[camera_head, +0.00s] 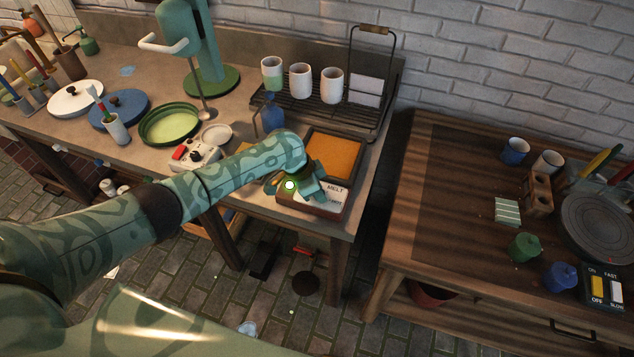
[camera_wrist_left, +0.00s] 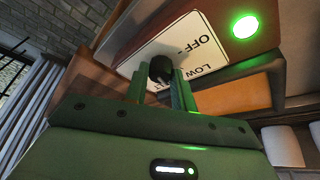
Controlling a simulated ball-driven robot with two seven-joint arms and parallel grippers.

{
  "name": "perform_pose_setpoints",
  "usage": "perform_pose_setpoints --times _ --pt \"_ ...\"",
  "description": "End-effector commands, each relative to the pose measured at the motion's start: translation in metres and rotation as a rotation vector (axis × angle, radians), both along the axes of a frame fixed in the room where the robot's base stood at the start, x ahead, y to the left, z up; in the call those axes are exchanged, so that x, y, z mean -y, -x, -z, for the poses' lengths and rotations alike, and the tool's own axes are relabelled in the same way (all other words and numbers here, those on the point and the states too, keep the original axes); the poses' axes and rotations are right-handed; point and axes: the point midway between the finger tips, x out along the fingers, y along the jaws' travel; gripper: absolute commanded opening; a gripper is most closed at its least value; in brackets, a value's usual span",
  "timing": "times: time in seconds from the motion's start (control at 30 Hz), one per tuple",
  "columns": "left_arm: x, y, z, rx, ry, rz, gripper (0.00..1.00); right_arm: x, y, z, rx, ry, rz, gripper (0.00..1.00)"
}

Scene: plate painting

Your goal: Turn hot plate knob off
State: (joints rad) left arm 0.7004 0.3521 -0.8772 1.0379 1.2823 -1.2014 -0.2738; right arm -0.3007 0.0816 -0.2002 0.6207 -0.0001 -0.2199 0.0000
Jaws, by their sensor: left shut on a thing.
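The hot plate (camera_head: 333,153) sits at the right end of the workbench, with an orange top and a white label panel (camera_head: 334,190) on its front reading MELT in the head view. In the left wrist view the panel (camera_wrist_left: 208,42) shows OFF and LOW, and a lit green lamp (camera_wrist_left: 245,27) is beside it. My left gripper (camera_wrist_left: 166,76) is shut on the black knob (camera_wrist_left: 160,68) in front of the panel. In the head view my left gripper (camera_head: 308,194) is at the hot plate's front and hides the knob. My right gripper is not in view.
A rack (camera_head: 309,95) with white cups stands behind the hot plate. A blue bottle (camera_head: 272,114) and a small switch box (camera_head: 195,154) are to its left. A gap separates the bench from a wooden table (camera_head: 450,180) at right.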

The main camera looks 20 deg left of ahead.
Motion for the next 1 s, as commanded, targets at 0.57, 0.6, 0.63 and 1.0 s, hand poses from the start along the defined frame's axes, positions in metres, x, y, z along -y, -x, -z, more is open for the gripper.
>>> perform_pose_setpoints --times 0.57,0.6,0.63,1.0 --pt "0.004 0.003 -0.004 -0.003 -0.001 -0.548 0.03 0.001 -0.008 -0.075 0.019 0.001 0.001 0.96" --pt "0.003 0.004 -0.004 -0.004 -0.001 -0.586 0.03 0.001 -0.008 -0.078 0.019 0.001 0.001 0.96" --pt "0.004 0.004 -0.004 -0.004 -0.002 -0.614 0.03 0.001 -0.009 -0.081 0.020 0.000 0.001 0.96" --pt "0.006 0.004 -0.001 -0.004 -0.002 -0.964 0.03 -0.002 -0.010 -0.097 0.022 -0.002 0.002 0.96"
